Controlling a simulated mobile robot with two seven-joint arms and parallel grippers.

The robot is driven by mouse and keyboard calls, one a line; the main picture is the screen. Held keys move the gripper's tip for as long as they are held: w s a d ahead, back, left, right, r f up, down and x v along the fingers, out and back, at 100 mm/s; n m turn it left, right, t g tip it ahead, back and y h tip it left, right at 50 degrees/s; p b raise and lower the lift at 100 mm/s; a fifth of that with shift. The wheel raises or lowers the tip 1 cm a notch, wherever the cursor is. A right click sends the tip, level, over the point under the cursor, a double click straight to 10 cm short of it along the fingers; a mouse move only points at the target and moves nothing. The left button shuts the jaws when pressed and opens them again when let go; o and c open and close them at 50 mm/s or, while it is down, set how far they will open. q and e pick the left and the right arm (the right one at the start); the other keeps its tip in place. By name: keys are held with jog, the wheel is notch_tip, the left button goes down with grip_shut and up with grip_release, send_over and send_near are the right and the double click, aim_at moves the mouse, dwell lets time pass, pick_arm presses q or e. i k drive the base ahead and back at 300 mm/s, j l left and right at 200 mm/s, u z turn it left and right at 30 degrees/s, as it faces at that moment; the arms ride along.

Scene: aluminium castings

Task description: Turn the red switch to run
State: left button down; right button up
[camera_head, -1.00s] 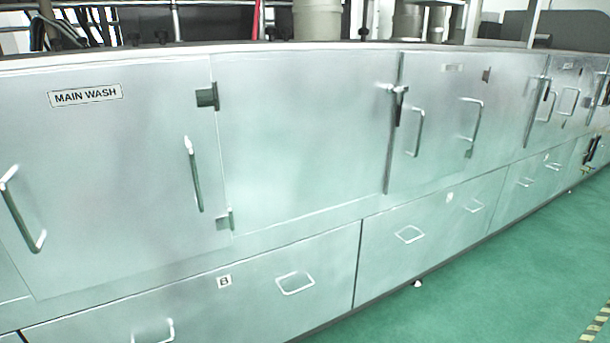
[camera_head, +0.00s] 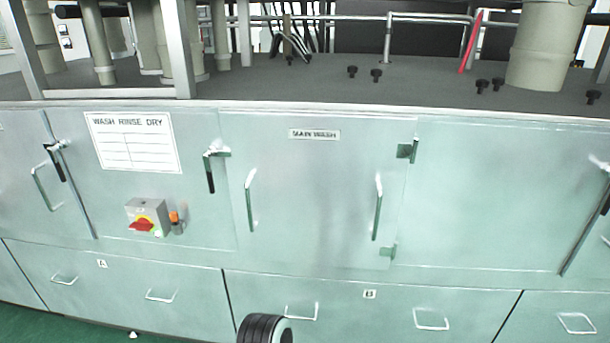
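The red switch (camera_head: 141,225) is a small red handle on a yellow disc. It sits on a grey box (camera_head: 147,213) fixed to the steel front of the washing machine, left of the middle in the head view. It is below a white sign reading WASH RINSE DRY (camera_head: 132,142). The red handle looks slanted, and its position marks are too small to read. An orange-topped fitting (camera_head: 175,219) is just right of the box. Neither of my grippers shows in the view.
The MAIN WASH door (camera_head: 318,190) with two upright handles is right of the switch. A black latch handle (camera_head: 210,172) sticks out above and right of the box. Drawers A and B (camera_head: 369,294) run below. Green floor (camera_head: 30,322) shows at lower left.

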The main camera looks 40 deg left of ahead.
aim_at(142, 224)
jog(key=u, duration=2.45)
